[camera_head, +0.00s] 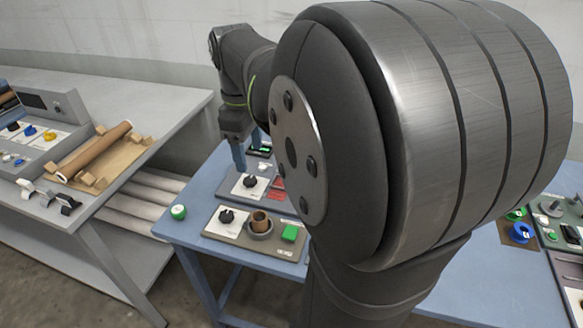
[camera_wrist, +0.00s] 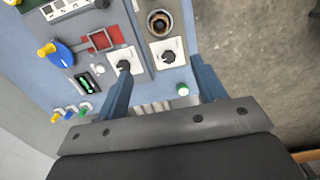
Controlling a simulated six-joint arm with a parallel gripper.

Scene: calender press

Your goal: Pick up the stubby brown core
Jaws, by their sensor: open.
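The stubby brown core (camera_head: 259,222) stands upright in a round grey cup on a grey panel of the blue table. In the wrist view the core (camera_wrist: 152,23) shows from above near the top edge, its dark hollow visible. My gripper (camera_head: 238,156) is above the back of the blue table, apart from the core and behind it in the head view. In the wrist view my gripper (camera_wrist: 161,72) has its two blue fingers spread wide with nothing between them. The core lies beyond the fingertips.
A long brown core (camera_head: 95,150) lies on the grey table at left. My arm hides the table's middle.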

